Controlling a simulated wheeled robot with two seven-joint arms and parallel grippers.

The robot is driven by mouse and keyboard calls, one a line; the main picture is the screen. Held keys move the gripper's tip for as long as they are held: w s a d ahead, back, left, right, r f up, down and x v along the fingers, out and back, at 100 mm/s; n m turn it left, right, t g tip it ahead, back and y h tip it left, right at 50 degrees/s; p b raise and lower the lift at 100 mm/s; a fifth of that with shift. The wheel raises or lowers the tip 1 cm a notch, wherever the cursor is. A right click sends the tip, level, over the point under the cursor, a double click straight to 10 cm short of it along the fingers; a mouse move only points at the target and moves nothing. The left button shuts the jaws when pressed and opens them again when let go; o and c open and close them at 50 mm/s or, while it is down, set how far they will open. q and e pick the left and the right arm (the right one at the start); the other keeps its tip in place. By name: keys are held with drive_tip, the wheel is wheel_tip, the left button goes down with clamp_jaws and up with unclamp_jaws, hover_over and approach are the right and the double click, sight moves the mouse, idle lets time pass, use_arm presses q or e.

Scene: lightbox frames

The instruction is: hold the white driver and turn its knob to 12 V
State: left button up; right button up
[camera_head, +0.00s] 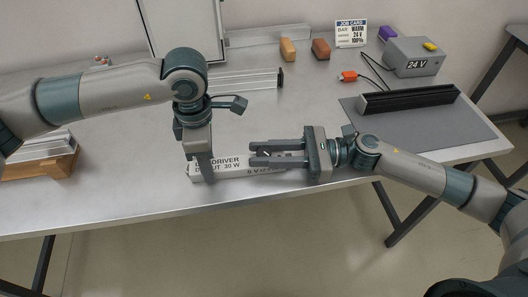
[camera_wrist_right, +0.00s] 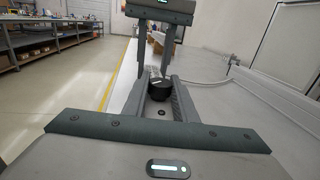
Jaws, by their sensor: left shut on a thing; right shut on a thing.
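The white driver (camera_head: 230,172) is a long box lying near the table's front edge in the head view, with black print on it, partly covered by both grippers. My left gripper (camera_head: 203,172) points down and is shut on its left end; it also shows at the top of the right wrist view (camera_wrist_right: 156,52). My right gripper (camera_head: 252,154) reaches in from the right, over the driver. In the right wrist view, the black round knob (camera_wrist_right: 160,90), with a pale pointer line, sits between its fingers, which are shut on it. The knob's scale is not readable.
A job card (camera_head: 351,33) reads 24 V, WARM, 100%. A grey 24 V box (camera_head: 416,58), orange connector (camera_head: 348,76), black bar (camera_head: 408,98) on a grey mat (camera_head: 460,130), and brown blocks (camera_head: 320,48) stand behind. An aluminium profile (camera_head: 240,80) lies behind the driver.

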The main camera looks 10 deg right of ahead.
drive_tip(key=m+t, duration=0.1)
drive_tip(key=m+t+h, duration=0.1)
drive_tip(key=t, duration=0.1)
drive_tip(key=shift+s+f+t, duration=0.1)
drive_tip(key=shift+s+t, duration=0.05)
drive_tip(key=shift+t, duration=0.15)
use_arm(q)
drive_tip(key=shift+d, duration=0.1)
use_arm(e)
drive_tip(key=m+t+h, duration=0.2)
drive_tip(key=m+t, duration=0.1)
drive_tip(key=t, duration=0.1)
drive_tip(key=shift+a+m+h, duration=0.1)
drive_tip(key=shift+m+h, duration=0.2)
drive_tip(key=shift+m+t+h, duration=0.8)
drive_tip(key=shift+t, duration=0.3)
drive_tip(key=o, duration=1)
drive_tip(key=shift+h, duration=0.3)
drive_tip(key=shift+o, duration=0.2)
drive_tip(key=shift+d, duration=0.2)
drive_tip(key=v, duration=1.1)
drive_tip(key=shift+s+d, duration=0.25)
drive_tip(key=shift+s, duration=0.05)
